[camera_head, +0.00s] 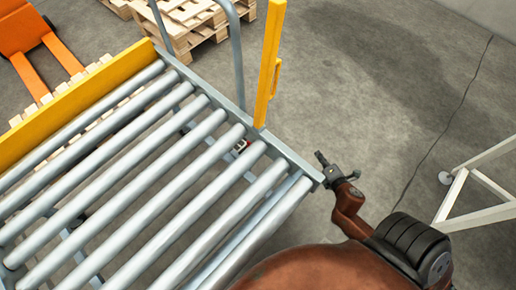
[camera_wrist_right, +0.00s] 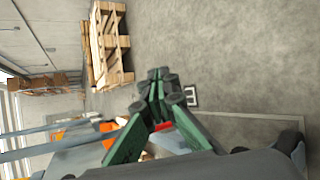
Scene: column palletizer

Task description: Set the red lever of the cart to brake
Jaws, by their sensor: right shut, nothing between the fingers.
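The cart (camera_head: 275,143) has a deck of grey rollers. A small red and white item (camera_head: 241,146) shows in the gap between rollers near the cart's right side. It may be the red lever, but it is mostly hidden and its setting cannot be read. My right gripper (camera_head: 319,156) is beside the cart's near right corner, outside the frame. In the right wrist view its green fingers (camera_wrist_right: 157,78) are shut with nothing between them. A red patch (camera_wrist_right: 163,126) shows behind the finger links; I cannot tell what it is. My left gripper is not in view.
A yellow post (camera_head: 268,65) stands on the cart's right side, and a yellow board (camera_head: 75,105) edges its far left. Wooden pallets (camera_head: 190,25) and an orange pallet truck (camera_head: 22,32) stand behind. A white frame (camera_head: 480,180) is at right. The floor between is clear.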

